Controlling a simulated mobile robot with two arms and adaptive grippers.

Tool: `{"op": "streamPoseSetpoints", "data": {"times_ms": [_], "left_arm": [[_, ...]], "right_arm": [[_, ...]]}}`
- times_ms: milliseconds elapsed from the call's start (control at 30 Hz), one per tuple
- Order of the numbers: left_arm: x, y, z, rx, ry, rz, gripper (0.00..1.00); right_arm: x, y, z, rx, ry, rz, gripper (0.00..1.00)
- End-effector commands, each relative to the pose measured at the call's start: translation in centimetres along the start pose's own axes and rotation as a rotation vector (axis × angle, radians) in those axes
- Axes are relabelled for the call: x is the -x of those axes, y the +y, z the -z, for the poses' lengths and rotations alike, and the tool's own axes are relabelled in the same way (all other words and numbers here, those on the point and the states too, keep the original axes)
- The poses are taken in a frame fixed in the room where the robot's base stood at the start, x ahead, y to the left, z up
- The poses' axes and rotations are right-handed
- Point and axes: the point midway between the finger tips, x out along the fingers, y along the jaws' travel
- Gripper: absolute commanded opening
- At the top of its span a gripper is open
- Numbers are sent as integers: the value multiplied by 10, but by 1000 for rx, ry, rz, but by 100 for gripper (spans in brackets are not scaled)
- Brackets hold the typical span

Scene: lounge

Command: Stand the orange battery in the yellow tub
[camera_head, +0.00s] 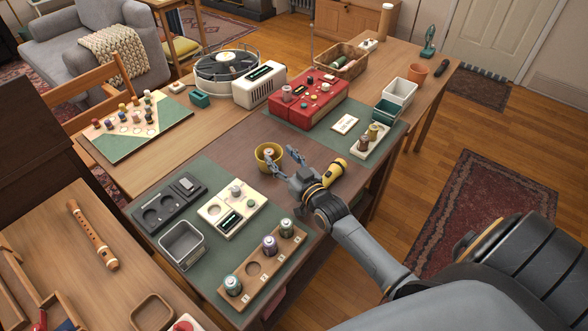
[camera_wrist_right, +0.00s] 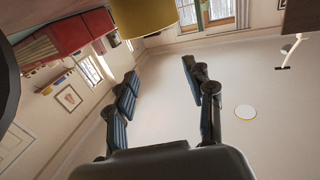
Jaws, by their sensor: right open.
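The yellow tub (camera_head: 268,158) stands on the brown middle strip of the table. A small object with a pale orange-tan top (camera_head: 268,153) shows inside it; it looks like the orange battery standing up, but the tub wall hides most of it. My right gripper (camera_head: 282,162) is just right of the tub with its fingers spread, empty. In the right wrist view the tub (camera_wrist_right: 143,17) is at the top edge, beyond the open fingers (camera_wrist_right: 157,75); its inside is hidden there. My left gripper is not in view.
A yellow flashlight (camera_head: 334,172) lies right beside my right wrist. A wooden rack with several batteries (camera_head: 253,268), a cream device (camera_head: 231,207) and a grey bin (camera_head: 182,244) stand in front. A red box (camera_head: 308,98) and a battery tray (camera_head: 369,141) are behind.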

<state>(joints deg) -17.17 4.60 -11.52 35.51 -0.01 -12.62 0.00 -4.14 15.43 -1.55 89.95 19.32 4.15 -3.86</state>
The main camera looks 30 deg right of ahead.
Motion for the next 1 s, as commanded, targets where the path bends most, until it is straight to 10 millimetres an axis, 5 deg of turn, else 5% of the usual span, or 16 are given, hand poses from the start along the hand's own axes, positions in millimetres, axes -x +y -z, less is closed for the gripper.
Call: {"op": "streamPoseSetpoints", "data": {"times_ms": [200,400,1000], "left_arm": [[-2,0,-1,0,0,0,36],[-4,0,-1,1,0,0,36],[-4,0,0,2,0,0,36]], "right_arm": [[44,0,1,0,3,0,53],[64,1,2,2,6,-1,53],[67,1,4,2,8,-1,53]]}}
